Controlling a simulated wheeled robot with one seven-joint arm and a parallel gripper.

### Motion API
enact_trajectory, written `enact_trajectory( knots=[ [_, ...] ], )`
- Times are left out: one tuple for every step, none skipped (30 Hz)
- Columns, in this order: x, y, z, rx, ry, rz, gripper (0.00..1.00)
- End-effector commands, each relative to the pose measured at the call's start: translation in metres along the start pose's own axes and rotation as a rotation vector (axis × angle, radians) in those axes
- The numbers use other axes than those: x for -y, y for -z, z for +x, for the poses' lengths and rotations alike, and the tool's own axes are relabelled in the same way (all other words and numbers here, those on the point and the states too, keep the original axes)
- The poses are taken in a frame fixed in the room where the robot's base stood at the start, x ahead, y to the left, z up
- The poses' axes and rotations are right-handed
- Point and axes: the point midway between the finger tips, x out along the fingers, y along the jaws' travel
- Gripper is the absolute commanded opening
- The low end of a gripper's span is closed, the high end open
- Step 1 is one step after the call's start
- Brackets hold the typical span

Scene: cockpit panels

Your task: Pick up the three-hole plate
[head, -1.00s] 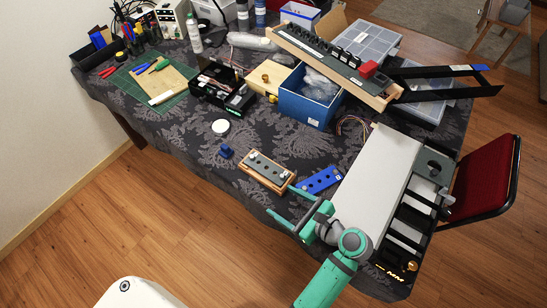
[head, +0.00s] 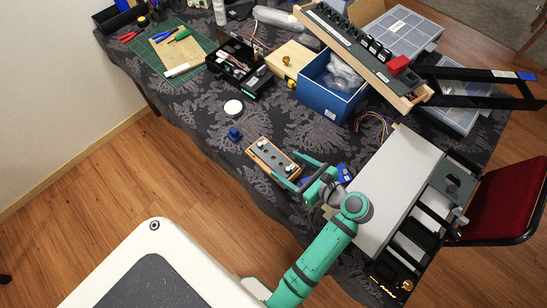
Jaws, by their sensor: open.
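A blue plate (head: 346,171) lies on the dark patterned tablecloth, largely hidden behind my gripper; about a second ago its row of dark holes showed. A wooden block with a grey top plate (head: 270,156) sits to its left, with dark holes and light knobs. I cannot tell for sure which of these is the three-hole plate. My gripper (head: 291,171) is green and open, with its fingers pointing left over the right end of the wooden block.
A white-topped panel unit (head: 400,180) stands to the right of my gripper. Behind are a blue box (head: 330,100) and a long tilted switch panel (head: 360,55). A small blue part (head: 234,134) and a white disc (head: 233,107) lie left on mostly clear cloth.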

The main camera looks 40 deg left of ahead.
Motion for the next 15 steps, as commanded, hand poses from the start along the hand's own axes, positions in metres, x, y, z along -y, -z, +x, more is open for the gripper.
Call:
enact_trajectory(
  knots=[
    [-0.001, 0.000, 0.005, 0.001, -0.001, 0.000, 0.70],
    [-0.002, -0.001, 0.009, 0.000, -0.002, 0.000, 0.70],
    [-0.004, -0.001, 0.014, 0.000, -0.003, 0.001, 0.70],
    [-0.004, -0.001, 0.019, 0.000, -0.002, 0.001, 0.70],
    [-0.005, -0.001, 0.023, -0.001, -0.001, 0.001, 0.70],
    [-0.006, -0.002, 0.029, 0.000, -0.001, 0.001, 0.70],
    [-0.006, -0.002, 0.033, 0.000, -0.001, 0.001, 0.70],
    [-0.005, -0.002, 0.036, 0.000, -0.001, 0.001, 0.70],
    [-0.005, -0.002, 0.040, 0.000, 0.000, 0.002, 0.70],
    [-0.005, -0.001, 0.043, 0.000, 0.001, 0.002, 0.70],
    [-0.005, -0.001, 0.045, 0.000, 0.001, 0.002, 0.70],
    [-0.005, -0.001, 0.047, 0.000, 0.001, 0.001, 0.70],
    [-0.005, -0.001, 0.048, -0.001, 0.001, 0.001, 0.70],
    [-0.005, -0.001, 0.048, -0.001, 0.001, 0.001, 0.70],
    [-0.005, -0.001, 0.049, -0.001, 0.002, 0.001, 0.70]
  ],
)
